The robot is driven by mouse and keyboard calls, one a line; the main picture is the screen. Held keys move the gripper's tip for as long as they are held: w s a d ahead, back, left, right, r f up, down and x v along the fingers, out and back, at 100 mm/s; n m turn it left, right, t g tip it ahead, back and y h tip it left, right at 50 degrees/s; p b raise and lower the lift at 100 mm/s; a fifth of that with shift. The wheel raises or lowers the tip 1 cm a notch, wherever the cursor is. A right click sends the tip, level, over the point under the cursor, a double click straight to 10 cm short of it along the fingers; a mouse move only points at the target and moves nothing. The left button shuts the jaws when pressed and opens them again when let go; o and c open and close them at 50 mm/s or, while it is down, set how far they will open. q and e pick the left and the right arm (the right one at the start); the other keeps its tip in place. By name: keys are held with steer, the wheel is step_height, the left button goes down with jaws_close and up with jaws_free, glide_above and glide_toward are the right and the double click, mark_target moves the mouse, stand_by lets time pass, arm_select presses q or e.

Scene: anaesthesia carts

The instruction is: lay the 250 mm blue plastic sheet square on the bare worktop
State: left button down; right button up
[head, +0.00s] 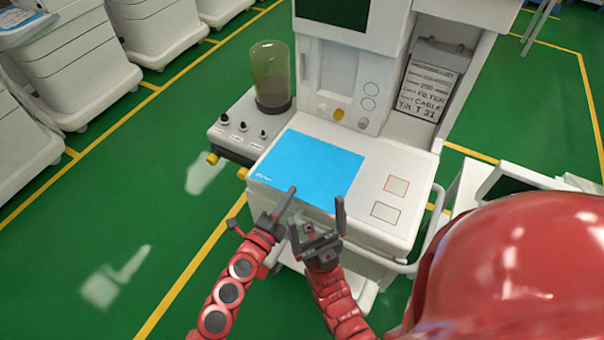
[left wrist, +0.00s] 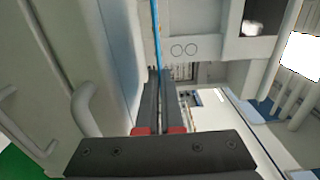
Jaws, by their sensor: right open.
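The blue plastic sheet (head: 310,165) is flat and level over the left part of the white worktop (head: 372,177). My left gripper (head: 288,195) is at the sheet's front edge, one finger lying over it. In the left wrist view the sheet (left wrist: 155,35) shows edge-on as a thin blue line running in between the nearly closed fingers (left wrist: 160,100). A narrow gap seems to part it from the worktop there. My right gripper (head: 317,214) is open and empty in front of the sheet's front edge. The sheet hides the worktop under it.
Two outlined squares (head: 397,186) (head: 385,212) mark the worktop right of the sheet. A clear cylinder (head: 271,75) with a dark lower part stands on the knobbed side unit (head: 240,127). The machine's upright panel (head: 345,75) rises behind. A front rail (head: 405,268) runs along the cart.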

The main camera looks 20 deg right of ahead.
arm_select(q)
step_height(320, 180, down, 6)
steer(key=b, duration=0.6)
steer(key=shift+a, duration=0.15)
steer(key=shift+s+f, duration=0.1)
stand_by(0.4)
steer(key=c, duration=1)
jaws_free()
steer(key=b+v, duration=0.3)
steer(key=v, duration=1.4)
steer(key=shift+s+a+f, duration=0.1)
steer(key=shift+s+a, duration=0.05)
steer(key=shift+s, duration=0.05)
